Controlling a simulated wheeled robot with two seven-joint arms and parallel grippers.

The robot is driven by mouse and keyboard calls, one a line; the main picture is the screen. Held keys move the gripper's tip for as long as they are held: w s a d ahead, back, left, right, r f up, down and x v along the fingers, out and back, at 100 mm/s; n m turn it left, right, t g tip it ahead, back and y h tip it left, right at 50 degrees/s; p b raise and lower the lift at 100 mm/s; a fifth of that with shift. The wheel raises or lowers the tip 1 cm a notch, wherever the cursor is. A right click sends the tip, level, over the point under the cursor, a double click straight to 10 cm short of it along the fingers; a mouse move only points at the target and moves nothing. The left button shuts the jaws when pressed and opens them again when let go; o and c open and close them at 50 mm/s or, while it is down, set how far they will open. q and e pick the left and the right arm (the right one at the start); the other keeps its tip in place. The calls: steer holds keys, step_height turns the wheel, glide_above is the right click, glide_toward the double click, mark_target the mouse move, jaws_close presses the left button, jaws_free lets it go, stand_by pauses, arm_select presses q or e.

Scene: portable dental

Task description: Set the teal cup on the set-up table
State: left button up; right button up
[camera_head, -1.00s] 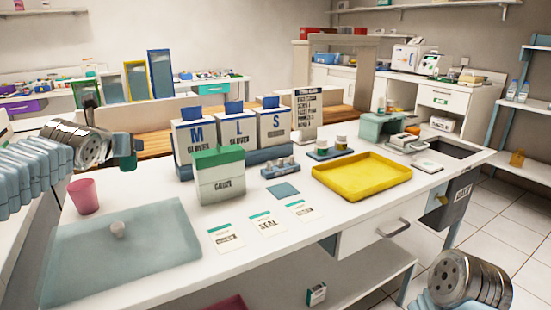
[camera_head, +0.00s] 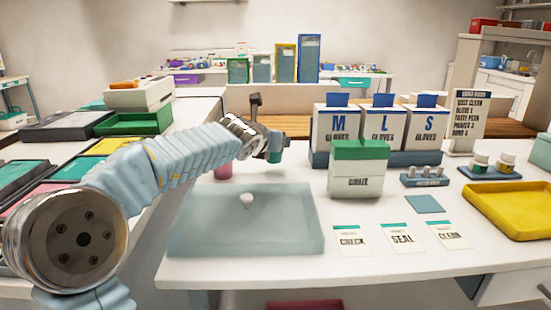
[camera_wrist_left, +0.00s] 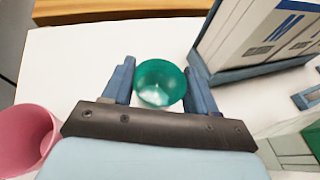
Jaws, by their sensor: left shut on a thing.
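The teal cup (camera_wrist_left: 160,84) sits between the two fingers of my left gripper (camera_wrist_left: 160,70) in the left wrist view, its open rim facing the camera. My left gripper is shut on it. In the head view the cup (camera_head: 276,149) shows partly behind my left gripper (camera_head: 268,147), over the back of the white set-up table (camera_head: 300,262), left of the glove boxes. I cannot tell whether its base touches the table top. My right gripper is out of view.
A pink cup (camera_head: 222,169) stands left of the teal cup. Glove boxes (camera_head: 336,130) stand close on the right, with a gauze box (camera_head: 359,170) in front of them. A translucent teal mat (camera_head: 200,235) lies nearer. White table shows bare around the teal cup.

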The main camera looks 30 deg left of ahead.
arm_select(q)
steer(key=shift+f+b, duration=0.6)
steer(key=shift+f, duration=1)
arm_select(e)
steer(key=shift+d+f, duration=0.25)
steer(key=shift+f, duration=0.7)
arm_select(q)
steer(key=shift+f, duration=0.1)
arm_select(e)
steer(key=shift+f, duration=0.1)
arm_select(q)
steer(key=o, duration=1.1)
steer(key=shift+s+r, duration=0.2)
steer(key=shift+r, duration=0.05)
steer(key=p+v, duration=0.2)
steer(key=v, duration=0.9)
steer(key=shift+s, duration=0.25)
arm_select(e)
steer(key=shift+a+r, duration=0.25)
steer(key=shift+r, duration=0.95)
